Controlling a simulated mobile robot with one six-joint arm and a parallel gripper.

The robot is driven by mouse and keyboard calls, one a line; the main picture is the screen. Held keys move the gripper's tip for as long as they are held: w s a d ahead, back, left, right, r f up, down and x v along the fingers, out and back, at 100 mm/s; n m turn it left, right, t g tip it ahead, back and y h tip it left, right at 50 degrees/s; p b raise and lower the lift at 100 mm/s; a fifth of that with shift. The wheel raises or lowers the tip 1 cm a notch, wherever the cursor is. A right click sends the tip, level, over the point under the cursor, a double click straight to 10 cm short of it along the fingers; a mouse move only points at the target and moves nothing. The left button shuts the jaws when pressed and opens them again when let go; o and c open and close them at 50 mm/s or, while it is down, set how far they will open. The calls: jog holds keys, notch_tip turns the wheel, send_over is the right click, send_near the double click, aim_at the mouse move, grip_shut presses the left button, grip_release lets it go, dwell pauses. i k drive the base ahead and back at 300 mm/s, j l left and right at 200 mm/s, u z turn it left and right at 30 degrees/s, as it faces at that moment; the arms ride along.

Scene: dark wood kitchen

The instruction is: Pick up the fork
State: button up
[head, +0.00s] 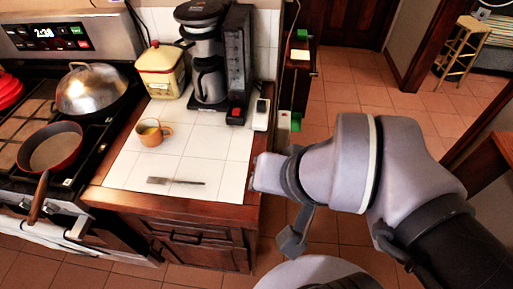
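My arm comes in from the right. My gripper (292,242) seems to be the dark grey part hanging past the counter's right side, apart from the fork. My own arm partly hides it, so I cannot see both fingers or whether they are open.
An orange cup (151,133) stands behind the fork, with a cream canister (161,70) and a coffee maker (207,75) farther back. A stove with a red pan (50,147) and a domed lid (91,88) is at left. Tiles around the fork are clear.

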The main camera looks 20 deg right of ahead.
aim_at(162, 181)
jog(key=i+j+z, duration=0.2)
jog(key=j+z, duration=0.2)
jog(key=j, duration=1)
jog(key=j+z, duration=0.4)
jog(key=j, duration=0.95)
